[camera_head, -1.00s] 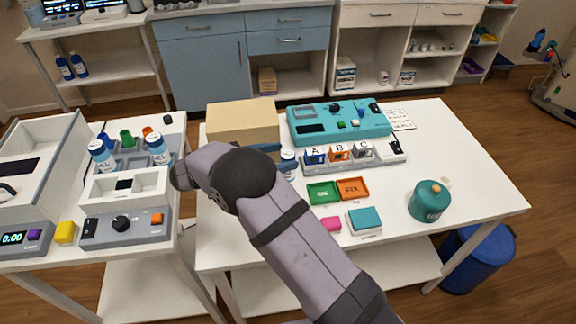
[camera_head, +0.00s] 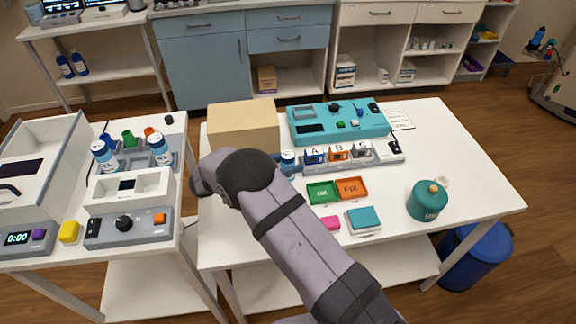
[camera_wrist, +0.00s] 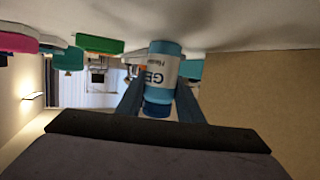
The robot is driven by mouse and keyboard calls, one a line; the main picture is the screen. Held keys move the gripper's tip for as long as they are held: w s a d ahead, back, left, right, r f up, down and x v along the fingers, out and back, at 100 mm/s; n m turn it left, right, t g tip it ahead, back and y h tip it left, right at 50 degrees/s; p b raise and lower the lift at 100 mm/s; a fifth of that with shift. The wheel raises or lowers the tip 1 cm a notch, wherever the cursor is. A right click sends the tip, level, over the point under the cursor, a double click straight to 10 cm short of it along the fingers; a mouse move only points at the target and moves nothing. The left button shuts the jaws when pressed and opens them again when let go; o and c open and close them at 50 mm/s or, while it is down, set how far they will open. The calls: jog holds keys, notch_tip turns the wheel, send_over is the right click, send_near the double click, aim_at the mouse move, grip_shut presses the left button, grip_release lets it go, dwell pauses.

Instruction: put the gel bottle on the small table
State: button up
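The gel bottle (camera_wrist: 162,75) has a white label with "GE" legible, a light blue end and a dark blue cap. In the wrist view it appears upside down between the fingers of my gripper (camera_wrist: 160,92). The fingers lie close along both sides; whether they press on it is unclear. In the head view the bottle's blue cap (camera_head: 288,157) shows just beyond my arm, and a blue finger of my gripper (camera_head: 277,158) is beside it. Two white tables are in view: a wide one (camera_head: 462,175) and a narrower one (camera_head: 180,203) at left.
A tan box (camera_head: 243,124) stands behind my gripper. A rack marked A, B, C (camera_head: 372,158) is to its right. Green and orange trays (camera_head: 352,188) and a teal jar (camera_head: 427,202) are nearer. The narrower table holds devices and two blue-capped bottles (camera_head: 160,151).

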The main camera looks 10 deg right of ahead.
jog(key=c, duration=0.4)
jog(key=shift+o, duration=0.4)
jog(key=shift+r, duration=0.1)
notch_tip(320, 180, up, 10)
jog(key=shift+f+b, duration=0.1)
jog(key=shift+b, duration=0.5)
notch_tip(320, 180, up, 8)
jog(key=p, duration=0.8)
jog(key=shift+f, duration=0.1)
